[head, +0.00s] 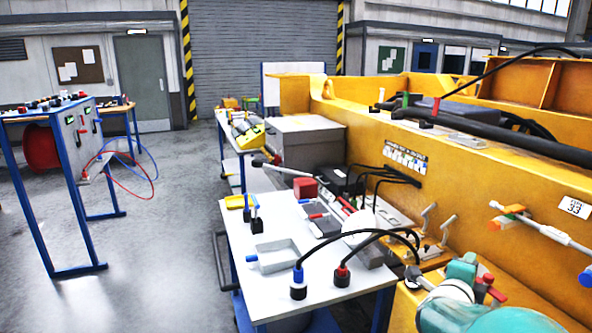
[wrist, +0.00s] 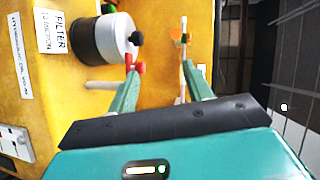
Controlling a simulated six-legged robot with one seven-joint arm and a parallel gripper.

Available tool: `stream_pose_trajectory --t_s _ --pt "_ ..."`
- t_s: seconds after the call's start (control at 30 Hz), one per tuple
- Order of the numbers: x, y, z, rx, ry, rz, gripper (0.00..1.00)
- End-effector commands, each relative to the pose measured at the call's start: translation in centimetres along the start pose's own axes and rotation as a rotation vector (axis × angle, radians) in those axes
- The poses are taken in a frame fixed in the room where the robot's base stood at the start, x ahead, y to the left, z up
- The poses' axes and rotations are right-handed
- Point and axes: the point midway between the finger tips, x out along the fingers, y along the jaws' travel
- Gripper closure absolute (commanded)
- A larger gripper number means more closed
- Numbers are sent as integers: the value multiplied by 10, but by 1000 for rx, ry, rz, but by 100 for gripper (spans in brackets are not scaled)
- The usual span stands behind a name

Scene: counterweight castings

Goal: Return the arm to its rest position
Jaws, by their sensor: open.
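My gripper (wrist: 160,68) shows in the wrist view. Its two green fingers stand apart, and I see nothing held between them. A yellow casting wall (wrist: 75,85) lies in front of it. A white rod with an orange and green part (wrist: 181,38) shows by the right fingertip, and a red part (wrist: 136,66) by the left fingertip; I cannot tell whether either touches. In the head view, teal and white parts of my arm are at the lower right, near the yellow casting (head: 470,165). The fingers are not clear there.
A filter cylinder (wrist: 105,38) projects from the wall. A white work table (head: 275,225) with black cables, a tray (head: 275,255) and small blocks stands left of the casting. A rod with an orange part (head: 540,230) sticks out at right. Grey floor (head: 150,250) is open at left.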

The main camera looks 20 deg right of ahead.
Motion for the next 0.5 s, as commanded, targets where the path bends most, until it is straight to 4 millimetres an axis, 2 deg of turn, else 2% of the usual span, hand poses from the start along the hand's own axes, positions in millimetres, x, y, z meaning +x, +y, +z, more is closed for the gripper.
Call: stream_pose_trajectory --t_s 0.03,0.1,0.17,0.2,0.27,0.3,0.37,0.4,0.5 --pt "-14 -5 35 -74 -119 16 50" --pt "-36 -7 78 -199 -276 39 50" --pt "-61 -7 112 -316 -411 49 50" --pt "-79 -6 133 -399 -501 52 50" --pt "-110 -2 161 -534 -634 47 50" --pt "-133 1 177 -631 -723 39 50" --pt "-170 7 196 -786 -854 19 50" --pt "-194 12 205 -894 -937 0 50" --pt "-254 27 214 -1173 -1126 -59 50"
